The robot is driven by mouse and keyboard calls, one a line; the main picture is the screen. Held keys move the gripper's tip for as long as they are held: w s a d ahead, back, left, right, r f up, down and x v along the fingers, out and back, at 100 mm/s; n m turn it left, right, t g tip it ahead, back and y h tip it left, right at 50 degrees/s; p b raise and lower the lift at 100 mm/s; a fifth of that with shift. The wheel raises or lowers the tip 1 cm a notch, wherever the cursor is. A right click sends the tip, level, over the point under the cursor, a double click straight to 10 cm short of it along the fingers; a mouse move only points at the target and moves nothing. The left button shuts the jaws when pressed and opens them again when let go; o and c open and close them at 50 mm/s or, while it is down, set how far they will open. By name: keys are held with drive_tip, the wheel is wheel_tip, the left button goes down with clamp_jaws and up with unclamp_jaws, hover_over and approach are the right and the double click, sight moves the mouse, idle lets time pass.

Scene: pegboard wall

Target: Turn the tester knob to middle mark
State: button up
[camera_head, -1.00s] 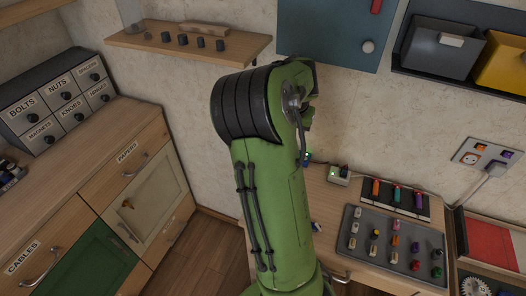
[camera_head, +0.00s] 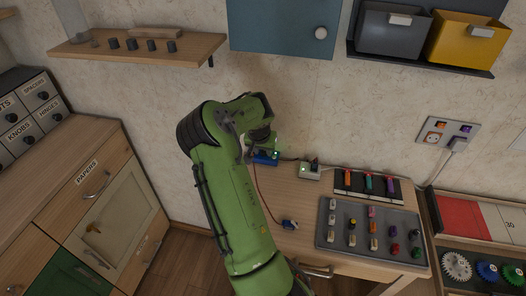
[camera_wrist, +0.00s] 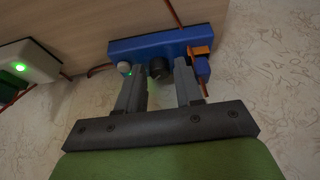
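The tester is a blue box (camera_wrist: 180,40), upside down in the wrist view, at the wall. Its dark round knob (camera_wrist: 158,68) shows end-on; its mark position cannot be made out. My gripper (camera_wrist: 160,65) is open, one finger on each side of the knob, with no clear contact. In the head view the tester (camera_head: 265,158) shows on the bench's back, below my gripper, whose fingers are hidden there.
A white box (camera_head: 309,172) with a green light stands right of the tester. A red cable (camera_head: 262,199) runs to a blue probe (camera_head: 289,224) on the bench. A grey tray (camera_head: 343,240) of small parts lies farther right. A shelf (camera_head: 140,50) is at upper left.

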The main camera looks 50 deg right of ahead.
drive_tip(key=shift+c, duration=0.5)
clamp_jaws()
drive_tip(key=shift+n, duration=0.3)
drive_tip(key=n, duration=0.1)
drive_tip(key=n+t, duration=0.1)
drive_tip(key=n, duration=0.1)
drive_tip(key=shift+s+d+n+y+b, duration=0.2)
drive_tip(key=shift+n+y+b, duration=0.1)
drive_tip(key=shift+b, duration=0.1)
drive_tip(key=shift+s+d+n+t+y, duration=0.1)
drive_tip(key=shift+n+t+y, duration=0.25)
drive_tip(key=shift+n, duration=0.8)
drive_tip(key=shift+n+t+y, duration=0.25)
drive_tip(key=shift+n+y, duration=0.2)
drive_tip(key=shift+n, duration=0.7)
drive_tip(key=shift+o, duration=0.5)
unclamp_jaws()
